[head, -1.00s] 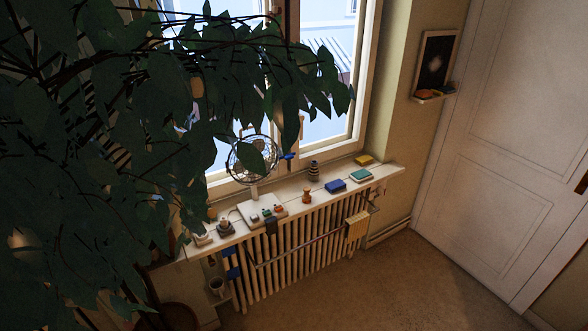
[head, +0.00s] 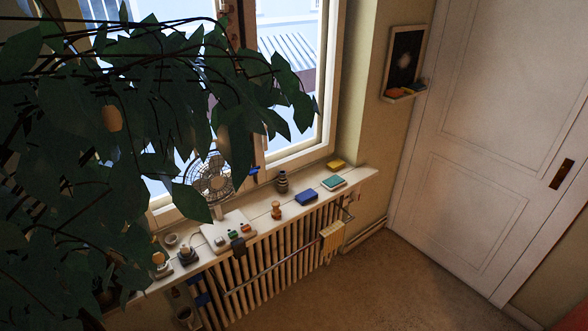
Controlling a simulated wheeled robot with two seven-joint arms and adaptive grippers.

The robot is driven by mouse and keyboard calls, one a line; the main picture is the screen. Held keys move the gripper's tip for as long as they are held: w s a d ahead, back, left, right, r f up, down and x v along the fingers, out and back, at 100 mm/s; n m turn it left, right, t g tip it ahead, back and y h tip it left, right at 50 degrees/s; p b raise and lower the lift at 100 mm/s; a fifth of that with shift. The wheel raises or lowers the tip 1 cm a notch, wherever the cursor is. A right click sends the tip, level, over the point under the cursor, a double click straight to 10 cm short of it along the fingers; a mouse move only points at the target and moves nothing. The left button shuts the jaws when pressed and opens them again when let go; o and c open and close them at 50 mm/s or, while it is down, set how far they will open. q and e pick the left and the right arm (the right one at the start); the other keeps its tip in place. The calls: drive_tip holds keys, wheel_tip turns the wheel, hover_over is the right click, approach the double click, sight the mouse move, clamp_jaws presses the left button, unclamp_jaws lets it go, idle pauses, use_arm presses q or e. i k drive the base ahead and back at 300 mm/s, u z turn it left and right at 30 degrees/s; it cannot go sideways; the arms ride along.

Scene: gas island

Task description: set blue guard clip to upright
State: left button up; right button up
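A wire-cage desk fan (head: 210,182) stands on the windowsill, partly hidden by dark leaves. A small blue piece (head: 253,171) juts out to the right of the fan cage, in front of the window frame. It may be the blue guard clip, but it is too small to tell its shape or whether it is upright. Neither of my grippers is in view.
The windowsill (head: 362,176) holds a blue block (head: 306,197), a dark striped bottle (head: 282,181) and a white board (head: 228,231). A radiator (head: 275,262) is below. A large leafy plant (head: 70,150) blocks the left. Open floor (head: 390,280) lies in front of the door (head: 475,150).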

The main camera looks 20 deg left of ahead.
sight(255, 170)
drive_tip(key=z, duration=0.05)
drive_tip(key=i, duration=0.9)
drive_tip(key=u, duration=0.35)
